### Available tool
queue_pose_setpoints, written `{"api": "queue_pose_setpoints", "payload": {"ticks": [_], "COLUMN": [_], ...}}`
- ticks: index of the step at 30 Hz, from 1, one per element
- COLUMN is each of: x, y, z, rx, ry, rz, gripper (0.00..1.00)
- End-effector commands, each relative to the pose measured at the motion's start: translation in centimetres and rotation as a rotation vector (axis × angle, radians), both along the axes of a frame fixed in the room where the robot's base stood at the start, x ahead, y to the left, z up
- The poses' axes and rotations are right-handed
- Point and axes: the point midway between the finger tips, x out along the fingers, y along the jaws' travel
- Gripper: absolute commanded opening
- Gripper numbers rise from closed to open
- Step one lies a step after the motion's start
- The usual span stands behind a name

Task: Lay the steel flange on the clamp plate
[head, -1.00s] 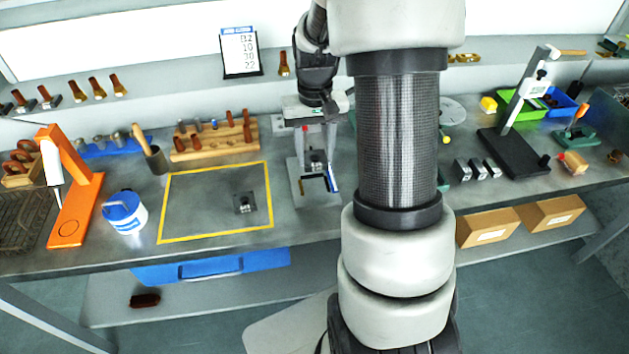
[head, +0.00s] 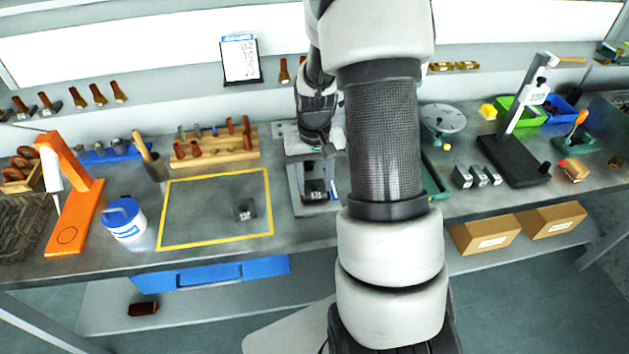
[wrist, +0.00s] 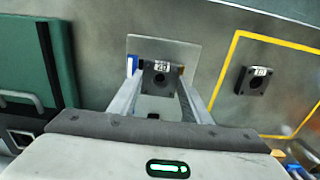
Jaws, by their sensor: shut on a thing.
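The steel flange (wrist: 160,83) is a small dark square block with a round bore and a white label. In the wrist view it sits between the fingers of my gripper (wrist: 159,92), which is shut on it. In the head view my gripper (head: 315,182) is low over a pale grey plate, apparently the clamp plate (head: 318,209), partly hidden by my arm. The clamp plate (wrist: 190,52) also shows behind the flange in the wrist view. I cannot tell whether the flange touches it. A blue piece (wrist: 131,66) stands at the plate's left side.
A similar dark labelled block (head: 245,209) lies inside the yellow outline (head: 215,241), left of the plate. A white and blue tub (head: 124,219) and orange stand (head: 75,220) are farther left. A green case (wrist: 35,60) lies beside the plate. A round scale (head: 443,118) stands at right.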

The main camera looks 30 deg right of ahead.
Motion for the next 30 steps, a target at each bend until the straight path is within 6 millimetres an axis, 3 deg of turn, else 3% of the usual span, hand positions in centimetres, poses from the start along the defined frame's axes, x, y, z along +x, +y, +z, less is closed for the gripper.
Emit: {"api": "queue_pose_setpoints", "payload": {"ticks": [9, 10, 13, 30], "x": [0.02, -0.03, -0.06, -0.07], "y": [-0.01, 0.01, 0.03, 0.58], "z": [-0.73, -0.79, -0.85, -1.09], "rx": [0.0, 0.0, 0.001, 0.007], "ry": [-0.001, 0.001, 0.002, 0.004], "rz": [0.0, 0.0, 0.0, 0.005], "gripper": [0.07, 0.45, 0.62, 0.62]}}
